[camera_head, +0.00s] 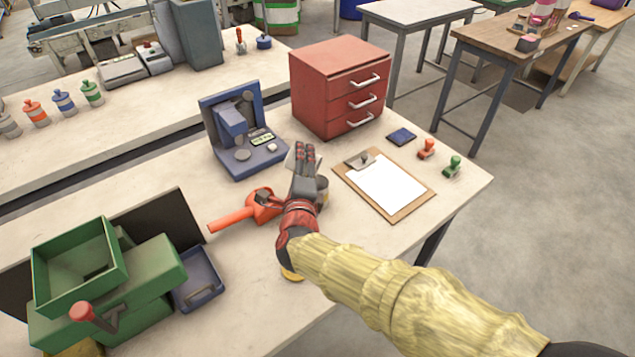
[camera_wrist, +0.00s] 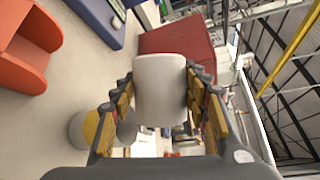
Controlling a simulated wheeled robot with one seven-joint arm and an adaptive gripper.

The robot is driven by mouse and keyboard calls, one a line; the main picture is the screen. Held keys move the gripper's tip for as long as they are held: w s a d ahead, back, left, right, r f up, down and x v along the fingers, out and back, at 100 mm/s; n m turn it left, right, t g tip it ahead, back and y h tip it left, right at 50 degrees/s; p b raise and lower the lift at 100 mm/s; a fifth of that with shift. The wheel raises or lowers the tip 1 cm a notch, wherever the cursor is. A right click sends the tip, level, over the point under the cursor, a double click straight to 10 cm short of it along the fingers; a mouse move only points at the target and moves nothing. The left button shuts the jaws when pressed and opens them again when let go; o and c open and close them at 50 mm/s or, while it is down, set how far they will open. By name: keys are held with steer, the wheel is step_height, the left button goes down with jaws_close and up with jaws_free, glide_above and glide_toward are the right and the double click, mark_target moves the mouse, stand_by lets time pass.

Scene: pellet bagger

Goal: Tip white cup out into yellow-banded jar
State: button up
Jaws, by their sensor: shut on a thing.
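The white cup (camera_wrist: 160,88) is held between my gripper's fingers in the wrist view. In the head view only a pale edge of the cup (camera_head: 291,158) shows at the left of my gripper (camera_head: 304,160), which is above the table. A pale jar with a yellow band (camera_wrist: 91,126) shows in the wrist view at the lower left of the cup, apart from it and partly behind a finger. The cup's contents are not visible.
An orange scoop (camera_head: 236,215) lies left of my gripper. A blue device (camera_head: 240,130) and red drawers (camera_head: 340,85) stand behind. A clipboard (camera_head: 385,185) lies right. A yellow object (camera_head: 290,274) is partly hidden under my arm.

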steer(key=shift+s+d+r+m+t+y, duration=0.15)
steer(key=shift+s+d+r+m+t, duration=0.2)
steer(key=shift+m, duration=0.45)
steer(key=shift+d+r+m+t+y, duration=0.15)
steer(key=shift+d+m+t, duration=0.25)
steer(key=shift+m, duration=0.4)
stand_by(2.0)
steer(key=shift+w+a+f+n+g, duration=0.15)
steer(key=shift+a+n+g, duration=0.15)
steer(key=shift+n, duration=0.2)
steer(key=shift+w+a+f+n+g, duration=0.15)
steer(key=shift+a+n, duration=0.15)
steer(key=shift+n, duration=0.2)
steer(key=shift+w+a+f+n+g, duration=0.15)
steer(key=shift+n+g, duration=0.1)
steer(key=shift+n, duration=0.2)
steer(key=shift+s+a+f+n+g, duration=0.15)
steer(key=shift+n+g, duration=0.1)
steer(key=shift+n, duration=0.2)
steer(key=shift+w, duration=0.1)
steer(key=h+p, duration=0.1)
steer(key=p, duration=0.1)
steer(key=shift+r+p, duration=0.1)
steer(key=shift+p, duration=0.3)
steer(key=n+p, duration=0.1)
steer(key=p, duration=0.2)
steer(key=shift+w+a+g, duration=0.1)
steer(key=shift+a+g, duration=0.1)
steer(key=shift+g, duration=0.1)
